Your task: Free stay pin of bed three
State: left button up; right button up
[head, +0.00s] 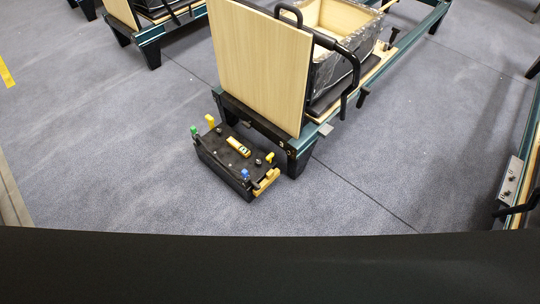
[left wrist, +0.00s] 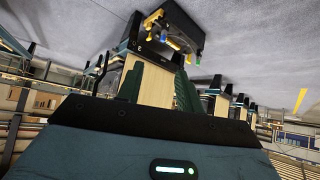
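A reformer bed (head: 330,120) stands in the middle of the head view, with a pale wooden board (head: 260,65) upright at its near end. Black bars and small black knobs (head: 362,97) show along its right rail; I cannot tell which is the stay pin or whether this is bed three. Another bed's end (head: 508,178) at the right edge carries a plate with small dark knobs and a black lever. Neither gripper shows in the head view.
A black box (head: 235,165) with green, yellow and blue knobs sits on the floor by the middle bed's near leg; it also shows in the left wrist view (left wrist: 175,35). Another bed (head: 152,35) stands at the upper left.

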aim_at(268, 158)
jog(key=i+l, duration=0.2)
jog(key=l, duration=0.15)
jog(key=i+l+u, duration=0.15)
jog(key=i+l, duration=0.2)
jog(key=l, duration=0.3)
jog(key=i+l+u, duration=0.1)
jog(key=l, duration=0.25)
jog(key=i+l+u, duration=0.1)
jog(key=i+l, duration=0.15)
jog(key=l, duration=0.15)
jog(key=i+l, duration=0.15)
jog(key=l, duration=0.2)
jog(key=i+l+u, duration=0.1)
jog(key=l, duration=0.3)
jog(key=i+l+u, duration=0.1)
jog(key=l, duration=0.3)
jog(key=i, duration=0.1)
